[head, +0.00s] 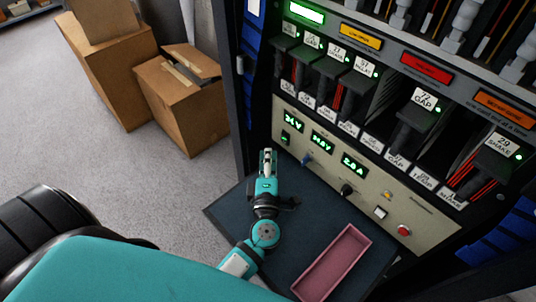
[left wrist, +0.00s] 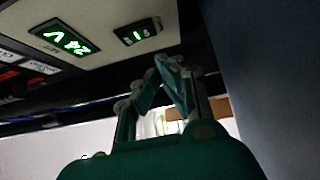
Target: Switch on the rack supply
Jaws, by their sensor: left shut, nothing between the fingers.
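The rack supply is a cream panel (head: 330,180) low in the rack, with green displays reading 24 V (head: 293,121), an unclear middle one, and 2.0 A. At its left end is a small black switch (head: 286,138) with a green lit mark. The 24 V display (left wrist: 63,38) and the lit switch (left wrist: 137,32) also show in the left wrist view. My left gripper (head: 267,155) is shut and empty, just in front of the panel, below and left of the displays. In the wrist view its fingertips (left wrist: 170,65) are apart from the switch. My right gripper is out of view.
A pink tray (head: 308,292) lies on the dark shelf (head: 225,212) below. Cardboard boxes (head: 180,95) stand on the floor at left.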

